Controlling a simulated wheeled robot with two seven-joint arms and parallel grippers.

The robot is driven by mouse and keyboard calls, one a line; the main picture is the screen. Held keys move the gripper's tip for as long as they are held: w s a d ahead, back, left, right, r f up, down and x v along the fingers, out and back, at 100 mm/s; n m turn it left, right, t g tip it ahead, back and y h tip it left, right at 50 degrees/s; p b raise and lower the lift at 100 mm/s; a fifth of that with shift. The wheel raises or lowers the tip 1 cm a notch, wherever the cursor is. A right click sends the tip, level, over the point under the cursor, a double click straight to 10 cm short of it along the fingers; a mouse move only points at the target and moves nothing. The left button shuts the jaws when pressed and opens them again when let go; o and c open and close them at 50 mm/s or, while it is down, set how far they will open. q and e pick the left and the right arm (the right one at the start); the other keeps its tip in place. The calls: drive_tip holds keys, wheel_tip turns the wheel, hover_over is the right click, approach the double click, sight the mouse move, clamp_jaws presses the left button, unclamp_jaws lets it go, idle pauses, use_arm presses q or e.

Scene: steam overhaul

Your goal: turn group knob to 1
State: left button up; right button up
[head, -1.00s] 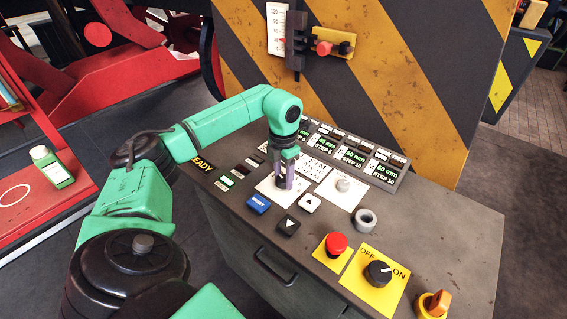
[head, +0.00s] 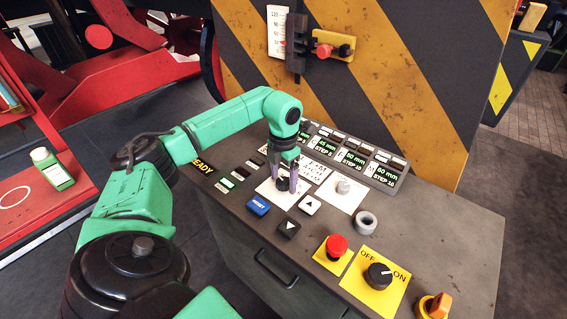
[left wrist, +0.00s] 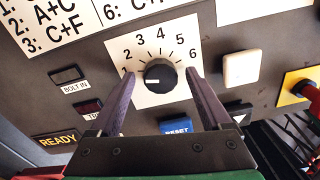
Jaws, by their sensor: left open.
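The group knob (left wrist: 160,76) is a round black dial with a white pointer line, on a white plate (left wrist: 144,99) numbered 1 to 6. In the left wrist view its white line points left, toward the low-number side. My left gripper (left wrist: 160,80) is open, with one purple-grey finger on each side of the knob; I cannot tell whether they touch it. In the head view the left gripper (head: 287,186) points down over the plate (head: 268,193) and mostly hides the knob. My right gripper is not in view.
The blue reset button (head: 258,205), black arrow button (head: 290,228) and white arrow button (head: 310,204) sit close by. A red button (head: 337,243), OFF/ON switch (head: 378,275) and orange knob (head: 434,305) lie nearer the front right. Displays (head: 352,158) line the panel's back.

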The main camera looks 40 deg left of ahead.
use_arm(q)
wheel_tip(320, 180, up, 8)
drive_tip(key=shift+w+r+b, duration=0.1)
drive_tip(key=shift+r+b, duration=0.1)
drive_tip(key=shift+b, duration=0.35)
wheel_tip(320, 180, up, 6)
drive_tip(key=p, duration=0.2)
hover_over(284, 180)
drive_tip(key=shift+r, duration=0.1)
